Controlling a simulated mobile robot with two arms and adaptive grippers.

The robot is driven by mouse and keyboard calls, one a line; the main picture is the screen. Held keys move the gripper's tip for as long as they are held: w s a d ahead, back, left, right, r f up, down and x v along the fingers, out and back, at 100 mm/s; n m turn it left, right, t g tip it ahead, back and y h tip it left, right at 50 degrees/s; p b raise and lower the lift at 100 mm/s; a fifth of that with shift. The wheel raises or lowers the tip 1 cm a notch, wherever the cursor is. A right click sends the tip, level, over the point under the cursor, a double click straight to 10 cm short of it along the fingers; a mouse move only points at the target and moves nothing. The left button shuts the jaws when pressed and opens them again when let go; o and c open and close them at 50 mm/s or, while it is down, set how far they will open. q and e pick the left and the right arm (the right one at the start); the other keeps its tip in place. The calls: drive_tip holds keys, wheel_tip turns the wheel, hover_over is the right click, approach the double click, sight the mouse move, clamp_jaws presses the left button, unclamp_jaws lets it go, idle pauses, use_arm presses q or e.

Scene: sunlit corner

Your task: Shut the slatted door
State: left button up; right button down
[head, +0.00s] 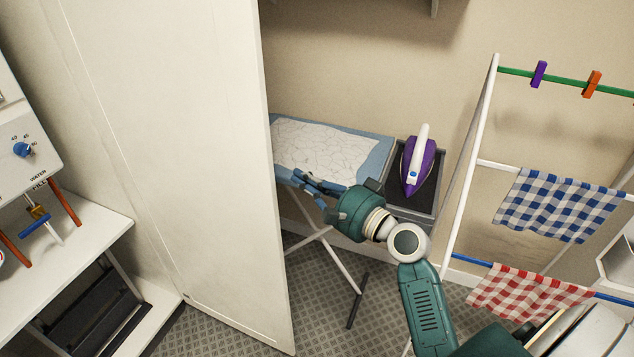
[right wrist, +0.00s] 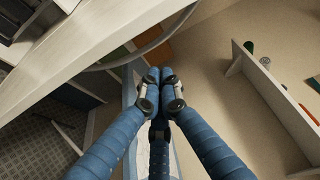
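The door (head: 180,150) is a tall off-white panel standing open across the left middle of the head view. The face turned to me looks plain, and no slats show on it. My right gripper (head: 306,181) is just right of the door's free edge, above the ironing board. A gap seems to lie between its fingertips and the door, but I cannot tell for certain whether they touch. In the right wrist view the blue fingers of my right gripper (right wrist: 158,78) come together at the tips, with nothing seen between them. My left gripper is not in view.
A drying rack (head: 470,165) with checked cloths (head: 560,205) is at right. A white bench (head: 75,235) with a control panel (head: 25,140) stands left of the door.

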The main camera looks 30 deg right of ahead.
drive_tip(key=a+p, duration=0.1)
drive_tip(key=a, duration=0.1)
drive_tip(key=w+a+p, duration=0.1)
drive_tip(key=a, duration=0.1)
drive_tip(key=shift+w+a, duration=0.1)
drive_tip(key=shift+a, duration=0.05)
drive_tip(key=shift+w+f, duration=0.1)
idle(0.3)
